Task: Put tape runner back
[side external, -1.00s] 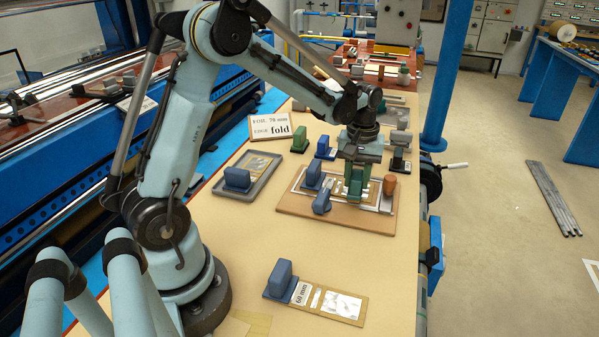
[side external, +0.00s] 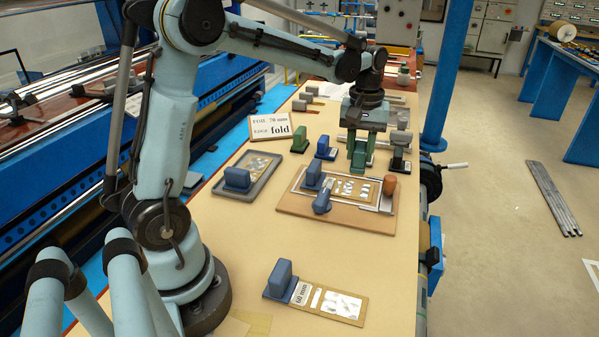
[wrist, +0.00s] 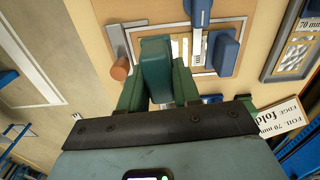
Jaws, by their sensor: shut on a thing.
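My gripper (side external: 360,160) is shut on a dark green block-shaped handle, taken to be the tape runner (wrist: 156,70). In the wrist view the handle stands between the two green fingers. In the side view it hangs raised near the far edge of the brown work board (side external: 290,207), and fingers and handle are hard to tell apart. The underside of the held thing is hidden. The board carries a metal frame, a patterned strip (side external: 350,187), blue-handled pieces (side external: 322,203) and a brown knob (side external: 389,185).
Beyond the board stand a green-handled piece (side external: 299,138), a blue-handled piece (side external: 325,148) and a dark-based grey piece (side external: 400,141). A sign (side external: 271,133) reads "FOIL 70 mm, EDGE fold". A grey tray (side external: 222,196) lies left. The near table is clear around a 60 mm piece (side external: 280,280).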

